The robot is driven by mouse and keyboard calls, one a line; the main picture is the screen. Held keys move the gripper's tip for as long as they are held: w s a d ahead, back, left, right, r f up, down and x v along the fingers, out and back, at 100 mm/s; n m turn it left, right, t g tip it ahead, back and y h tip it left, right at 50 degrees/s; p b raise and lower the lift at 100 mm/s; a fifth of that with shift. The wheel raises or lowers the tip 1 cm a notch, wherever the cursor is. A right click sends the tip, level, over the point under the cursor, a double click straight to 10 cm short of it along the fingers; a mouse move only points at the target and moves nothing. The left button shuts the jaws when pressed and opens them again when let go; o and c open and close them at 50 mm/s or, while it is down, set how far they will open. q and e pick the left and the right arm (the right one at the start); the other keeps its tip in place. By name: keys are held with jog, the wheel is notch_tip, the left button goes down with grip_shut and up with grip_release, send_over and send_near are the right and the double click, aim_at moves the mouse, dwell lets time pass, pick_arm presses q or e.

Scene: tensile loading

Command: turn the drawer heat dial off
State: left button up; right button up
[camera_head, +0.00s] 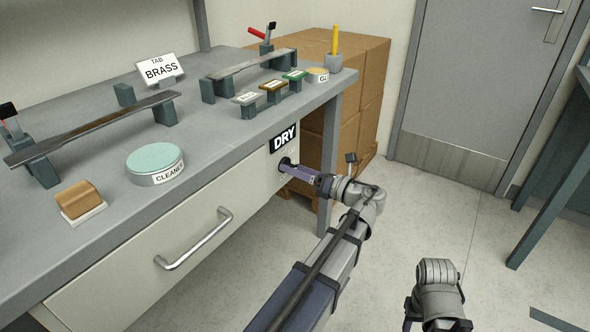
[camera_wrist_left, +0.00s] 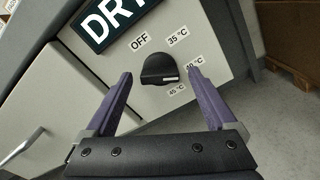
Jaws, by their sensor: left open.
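The heat dial (camera_wrist_left: 157,68) is a black knob on the pale front panel under the DRY sign (camera_wrist_left: 105,22); the sign also shows in the head view (camera_head: 283,138). In the left wrist view, OFF is at the dial's upper left, with 35, 40 and 45 °C labels down its right side. Its white mark faces right, towards the 40 and 45 °C labels; I cannot tell which. My left gripper (camera_wrist_left: 160,75) is open, its purple fingers on either side of the dial, with visible gaps. In the head view the left gripper (camera_head: 290,168) largely covers the dial.
The drawer (camera_head: 130,270) with a metal handle (camera_head: 195,240) is left of the dial. The bench top (camera_head: 215,155) above holds a cleaner tin (camera_head: 155,160), metal strips and small blocks. Cardboard boxes (camera_head: 370,70) stand behind. The floor at right is clear around my right arm.

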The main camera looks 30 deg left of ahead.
pick_arm(q)
jog(key=shift+a, duration=0.35)
jog(key=shift+c, duration=0.2)
jog(key=c, duration=1.3)
jog(key=shift+c, duration=0.2)
jog(key=n, duration=2.3)
jog(key=shift+n, duration=0.4)
